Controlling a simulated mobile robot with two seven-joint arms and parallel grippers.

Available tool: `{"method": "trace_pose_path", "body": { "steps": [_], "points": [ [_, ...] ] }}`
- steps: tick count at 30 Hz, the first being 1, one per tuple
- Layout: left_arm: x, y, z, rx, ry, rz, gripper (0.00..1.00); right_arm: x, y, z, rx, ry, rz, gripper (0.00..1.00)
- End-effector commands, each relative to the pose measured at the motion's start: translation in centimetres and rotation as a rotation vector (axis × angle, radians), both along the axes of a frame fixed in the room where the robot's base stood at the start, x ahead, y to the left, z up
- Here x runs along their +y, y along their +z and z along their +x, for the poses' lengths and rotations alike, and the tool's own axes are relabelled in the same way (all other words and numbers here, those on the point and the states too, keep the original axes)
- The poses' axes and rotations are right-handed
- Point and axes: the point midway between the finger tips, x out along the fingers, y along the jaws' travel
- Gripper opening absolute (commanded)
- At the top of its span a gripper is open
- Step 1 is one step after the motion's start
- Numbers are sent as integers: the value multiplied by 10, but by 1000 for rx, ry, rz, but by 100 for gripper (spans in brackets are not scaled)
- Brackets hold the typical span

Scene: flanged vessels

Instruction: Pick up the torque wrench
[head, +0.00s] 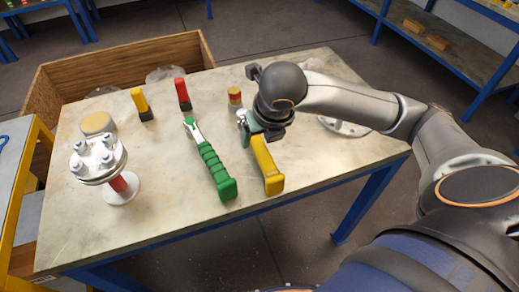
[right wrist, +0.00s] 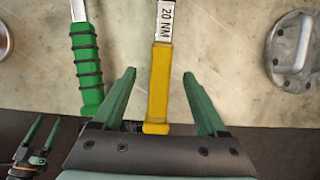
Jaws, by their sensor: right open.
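The torque wrench has a yellow handle (head: 267,165) and a plate marked "20 NM". It lies on the table (head: 165,200) with its handle end towards the front edge; my right arm hides its far part in the head view. In the right wrist view the yellow handle (right wrist: 159,85) stands between the fingers of my right gripper (right wrist: 159,73), with a gap on both sides. The right gripper (head: 262,128) is open and empty. A left gripper (right wrist: 48,120) shows at the lower left of the right wrist view, its fingers apart with nothing between them.
A green ribbed-handle tool (head: 216,172) lies close left of the wrench. A flanged vessel (head: 98,160) stands at the table's left. Red (head: 182,95) and yellow (head: 140,102) handled tools stand at the back. A metal flange with a handle (right wrist: 294,50) lies right of the wrench.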

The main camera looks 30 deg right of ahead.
Motion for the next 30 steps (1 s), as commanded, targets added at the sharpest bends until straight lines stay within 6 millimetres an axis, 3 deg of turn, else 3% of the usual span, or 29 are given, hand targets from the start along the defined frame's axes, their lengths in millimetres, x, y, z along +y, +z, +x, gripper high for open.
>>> {"method": "trace_pose_path", "body": {
  "steps": [10, 20, 30],
  "points": [
    [0, 0, 1, -1, -1, 1, 80, -6, -43, 12, 3, -1, 0, 75],
    [1, 0, 2, -3, 1, 3, 80, -6, -50, 16, 1, 1, 1, 75],
    [2, -1, 2, -2, 2, 4, 80, -6, -50, 16, 1, 2, 2, 38]
  ]
}}
